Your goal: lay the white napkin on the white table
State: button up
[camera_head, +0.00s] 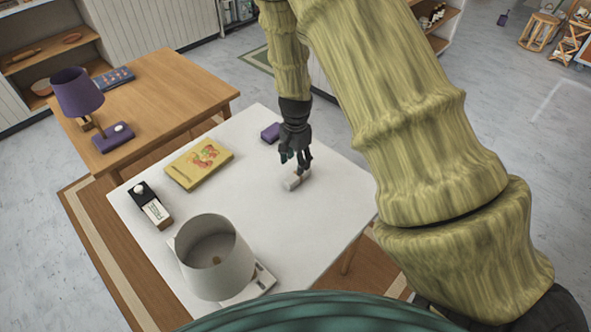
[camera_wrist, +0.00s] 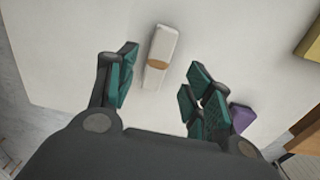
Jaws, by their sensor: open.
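The white napkin (camera_head: 297,180), a small roll with a tan band, lies on the white table (camera_head: 255,215) near its right side. My gripper (camera_head: 296,158) is just above the napkin, pointing down, with its fingers apart and nothing held. In the wrist view the napkin (camera_wrist: 164,42) lies on the tabletop (camera_wrist: 60,40), seen ahead of the gap between the open fingers of my gripper (camera_wrist: 160,70). I cannot tell the exact height of the fingertips over it.
A purple block (camera_head: 270,132) is left of my gripper. A yellow book (camera_head: 198,163), a small black-and-white item (camera_head: 155,210) and a lamp with a large grey shade (camera_head: 212,262) occupy the left and front. A wooden table (camera_head: 165,95) with a purple lamp (camera_head: 78,95) stands behind. The table's middle is clear.

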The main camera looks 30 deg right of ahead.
aim_at(296, 176)
jog(key=shift+r+b, duration=0.35)
jog(key=shift+r, duration=1.9)
